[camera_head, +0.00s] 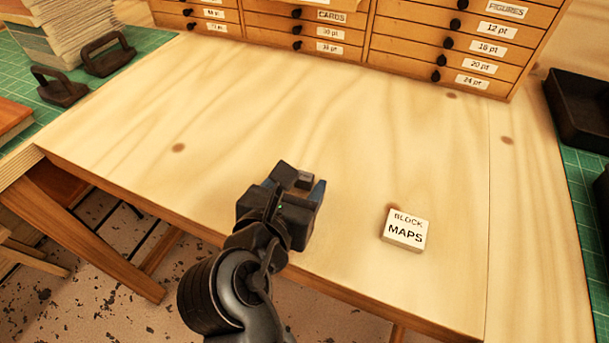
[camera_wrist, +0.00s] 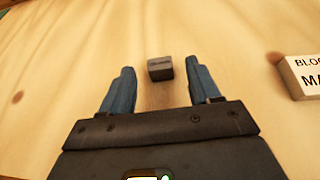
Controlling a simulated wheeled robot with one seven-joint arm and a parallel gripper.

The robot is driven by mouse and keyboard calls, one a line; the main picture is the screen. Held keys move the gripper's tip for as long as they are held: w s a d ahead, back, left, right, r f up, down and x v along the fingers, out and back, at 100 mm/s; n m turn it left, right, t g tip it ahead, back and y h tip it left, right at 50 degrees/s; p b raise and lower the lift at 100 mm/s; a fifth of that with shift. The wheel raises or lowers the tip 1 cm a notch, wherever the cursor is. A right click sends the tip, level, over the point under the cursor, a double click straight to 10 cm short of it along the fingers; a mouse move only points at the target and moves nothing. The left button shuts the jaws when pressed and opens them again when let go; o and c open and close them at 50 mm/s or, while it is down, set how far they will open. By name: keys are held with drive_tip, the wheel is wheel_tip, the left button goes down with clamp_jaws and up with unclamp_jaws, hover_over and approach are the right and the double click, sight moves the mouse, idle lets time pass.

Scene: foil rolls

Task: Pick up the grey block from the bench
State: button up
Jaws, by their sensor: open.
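The grey block (camera_wrist: 160,69) is a small dark grey block on the wooden bench (camera_head: 250,110). In the wrist view it lies just beyond my fingertips, about midway between them. In the head view the grey block (camera_head: 304,180) shows partly, right by my gripper, which hides some of it. My gripper (camera_head: 301,181) is open and empty, near the front edge of the bench. Its two blue fingers also show in the wrist view (camera_wrist: 158,84), spread apart on either side of the block's line. I cannot tell the exact gap between fingertips and block.
A white block labelled "BLOCK MAPS" (camera_head: 405,229) lies to the right of my gripper. A wooden drawer cabinet (camera_head: 340,40) stands at the back. A black tray (camera_head: 582,110) is at the right and a paper stack (camera_head: 75,25) at the far left. The bench middle is clear.

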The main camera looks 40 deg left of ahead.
drive_tip(key=shift+x, duration=0.95)
clamp_jaws()
